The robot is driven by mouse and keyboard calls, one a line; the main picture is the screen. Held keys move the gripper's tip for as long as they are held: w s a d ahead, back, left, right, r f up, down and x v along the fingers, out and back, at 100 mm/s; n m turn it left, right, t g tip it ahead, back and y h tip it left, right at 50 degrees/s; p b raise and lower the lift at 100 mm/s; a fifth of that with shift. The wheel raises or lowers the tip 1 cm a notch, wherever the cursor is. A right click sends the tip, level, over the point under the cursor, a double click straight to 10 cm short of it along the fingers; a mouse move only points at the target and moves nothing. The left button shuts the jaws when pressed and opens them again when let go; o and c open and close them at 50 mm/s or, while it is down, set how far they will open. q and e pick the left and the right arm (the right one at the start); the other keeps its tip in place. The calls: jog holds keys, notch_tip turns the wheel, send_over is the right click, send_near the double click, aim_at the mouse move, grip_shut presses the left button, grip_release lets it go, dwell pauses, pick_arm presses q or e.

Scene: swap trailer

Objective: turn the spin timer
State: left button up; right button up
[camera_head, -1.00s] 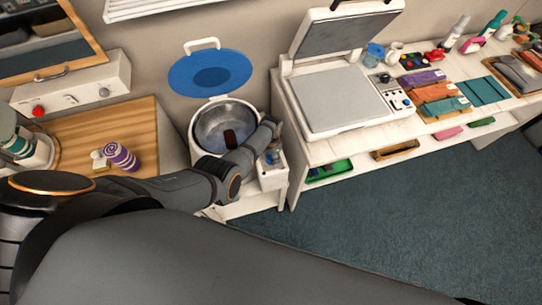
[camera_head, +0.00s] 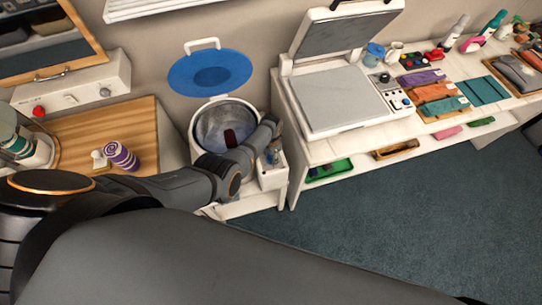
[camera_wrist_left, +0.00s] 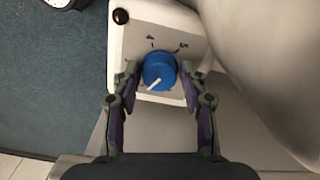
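The spin timer is a round blue knob (camera_wrist_left: 158,72) with a white pointer, on a white panel with printed numbers, in the left wrist view. Its pointer is towards the lower left in that view. My left gripper (camera_wrist_left: 160,70) has one finger on each side of the knob. The fingers are apart, with narrow gaps seeming to show beside the knob; contact is not clear. In the head view my left gripper (camera_head: 274,148) is over the white control box (camera_head: 272,178) at the washer's right side, and the arm partly covers it. My right gripper is not in view.
The round washer tub (camera_head: 212,128) holds a dark red item (camera_head: 230,138), and its blue lid (camera_head: 210,73) stands open. A heat press (camera_head: 338,98) is on the white bench at right. A purple-striped roll (camera_head: 122,156) stands on the wooden counter (camera_head: 80,125). The floor at right is clear.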

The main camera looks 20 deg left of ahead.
pick_arm(q)
jog(key=shift+o, duration=1.3)
notch_tip(320, 180, up, 12)
